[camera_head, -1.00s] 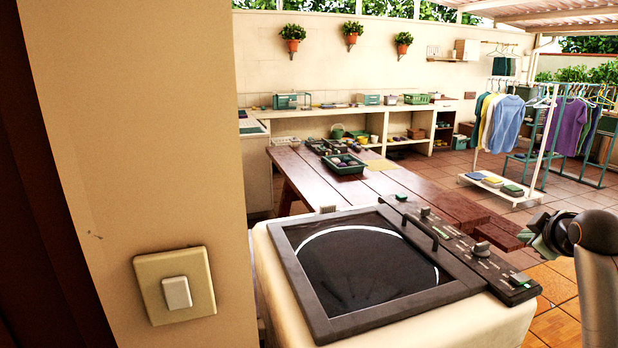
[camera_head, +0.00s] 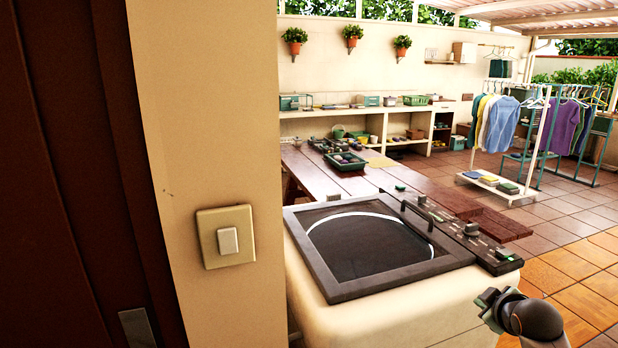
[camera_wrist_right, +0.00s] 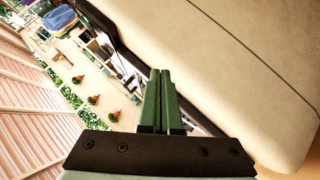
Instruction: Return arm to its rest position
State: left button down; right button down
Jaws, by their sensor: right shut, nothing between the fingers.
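My right gripper (camera_head: 487,303) is at the lower right of the head view, beside the right front side of the washing machine (camera_head: 375,310). It is low, below the level of the machine's control panel. In the right wrist view my right gripper (camera_wrist_right: 160,75) has its two green fingers side by side and closed, with nothing between them. The machine's pale side (camera_wrist_right: 245,65) fills the upper right of that view, close to the fingers. I cannot tell whether they touch. My left gripper is not in view.
A wall with a light switch (camera_head: 228,240) and a dark door (camera_head: 70,200) stand close on the left. A wooden table (camera_head: 390,181) with a green tray (camera_head: 345,162) lies behind the machine. A clothes rack (camera_head: 541,135) stands at the back right. Tiled floor at right is free.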

jog(key=s+a+f+m+y, duration=0.1)
jog(key=s+a+f, duration=0.5)
jog(key=f, duration=0.3)
jog(key=s+a+f+y, duration=0.1)
jog(key=s+a+f, duration=0.5)
jog(key=f, duration=0.4)
jog(key=s+a+f+m+y, duration=0.1)
jog(key=s+a+f, duration=0.1)
jog(key=s+a, duration=0.2)
jog(key=s+a+f+m+y, duration=0.1)
jog(key=s+a+f, duration=0.2)
jog(key=s, duration=0.5)
jog(key=s+a+f+m+g+y, duration=0.1)
jog(key=s+a+f, duration=0.1)
jog(key=s+a, duration=0.3)
jog(key=shift+s+a+f, duration=0.2)
jog(key=shift+s+f, duration=0.05)
jog(key=shift+s, duration=0.25)
